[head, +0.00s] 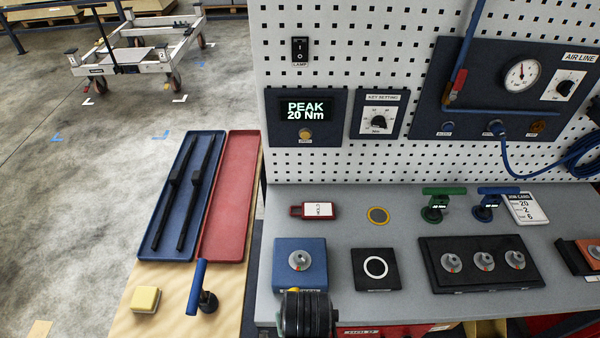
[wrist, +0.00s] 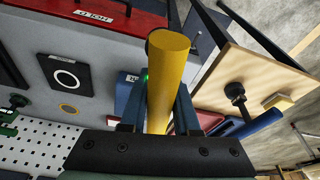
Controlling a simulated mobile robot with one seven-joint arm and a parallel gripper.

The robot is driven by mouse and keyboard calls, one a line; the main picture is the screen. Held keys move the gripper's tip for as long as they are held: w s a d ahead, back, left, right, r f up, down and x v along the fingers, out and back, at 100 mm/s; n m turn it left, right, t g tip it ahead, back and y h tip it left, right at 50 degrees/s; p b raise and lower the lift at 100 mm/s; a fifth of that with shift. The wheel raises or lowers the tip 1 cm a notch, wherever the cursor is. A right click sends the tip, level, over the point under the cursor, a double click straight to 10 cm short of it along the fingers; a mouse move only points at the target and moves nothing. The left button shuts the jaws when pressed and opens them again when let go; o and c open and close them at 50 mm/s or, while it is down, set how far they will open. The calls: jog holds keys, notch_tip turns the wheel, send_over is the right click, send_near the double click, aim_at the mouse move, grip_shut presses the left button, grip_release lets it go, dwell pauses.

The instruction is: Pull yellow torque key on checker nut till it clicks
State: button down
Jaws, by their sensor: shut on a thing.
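In the wrist view my gripper (wrist: 163,92) is shut on the handle of the yellow torque key (wrist: 171,65), a thick yellow cylinder between its two fingers. In the head view the checker (head: 281,262) stands at the bench's front left with a grey nut (head: 299,259) on top. The display (head: 306,117) reads PEAK 20 Nm. My gripper's fingers are not clearly seen there.
A black pad with a white ring (head: 375,267) and a black tray of nuts (head: 435,282) lie right of the checker. Green (head: 444,191) and blue (head: 498,191) keys stand behind. Another blue key (head: 197,287) and a yellow block (head: 145,299) are on the wooden board at left.

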jog(key=shift+s+f+m+b, duration=0.25)
jog(key=shift+f+m+b, duration=0.45)
jog(key=shift+f+b, duration=0.15)
jog(key=shift+s+r+m, duration=0.1)
jog(key=shift+s+m, duration=0.15)
jog(key=shift+m, duration=0.15)
jog(key=shift+d, duration=0.1)
dwell(1.4)
